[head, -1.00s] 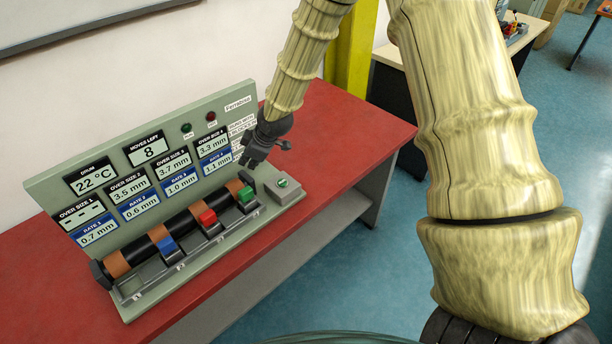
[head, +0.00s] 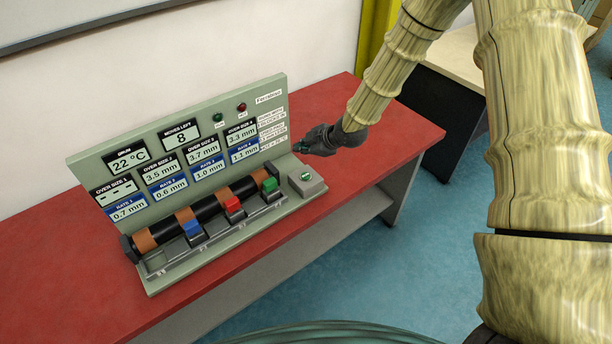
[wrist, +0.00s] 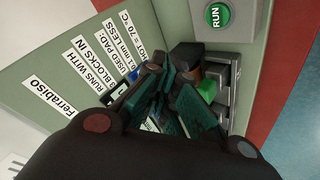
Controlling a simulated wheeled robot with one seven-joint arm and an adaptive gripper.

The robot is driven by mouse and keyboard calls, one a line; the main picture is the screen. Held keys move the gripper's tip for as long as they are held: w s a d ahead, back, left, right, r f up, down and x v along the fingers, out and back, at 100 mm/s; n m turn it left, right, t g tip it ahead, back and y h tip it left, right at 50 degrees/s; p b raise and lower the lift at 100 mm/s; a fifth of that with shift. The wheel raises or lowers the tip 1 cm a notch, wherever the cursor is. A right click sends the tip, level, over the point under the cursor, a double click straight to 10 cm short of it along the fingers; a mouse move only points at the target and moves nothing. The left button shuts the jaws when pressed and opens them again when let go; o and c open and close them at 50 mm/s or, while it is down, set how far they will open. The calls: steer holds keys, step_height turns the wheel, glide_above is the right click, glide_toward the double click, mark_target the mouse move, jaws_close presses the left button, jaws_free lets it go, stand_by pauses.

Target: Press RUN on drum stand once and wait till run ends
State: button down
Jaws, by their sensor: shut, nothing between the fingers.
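The drum stand (head: 80,170) is a grey-green panel with a base on the red table. Its black drum (head: 210,207) has copper bands, with blue (head: 192,228), red (head: 233,204) and green (head: 270,185) blocks along its front. The green RUN button (head: 306,177) sits on a grey box at the stand's right end; it also shows in the wrist view (wrist: 217,15), labelled RUN. My gripper (head: 300,147) is shut and empty, above and behind the button box, apart from the button. In the wrist view its fingers (wrist: 170,105) hide part of the drum.
Displays read drum 22 °C and moves left 8 (head: 181,137); over size 1 shows dashes. A green lamp (head: 219,118) and a red lamp (head: 241,107) both look dark. The red table (head: 345,125) is clear right of the stand.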

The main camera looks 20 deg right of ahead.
mark_target(304, 177)
steer(key=shift+f+b, duration=2.4)
steer(key=shift+f, duration=1.95)
steer(key=shift+f+b, duration=0.3)
steer(key=shift+f, duration=0.1)
steer(key=shift+f+b, duration=0.35)
steer(key=shift+f, duration=0.1)
steer(key=shift+r, duration=0.1)
steer(key=shift+r+p, duration=0.45)
steer(key=shift+r, duration=0.35)
steer(key=shift+r+p, duration=1.45)
steer(key=shift+r, duration=1.05)
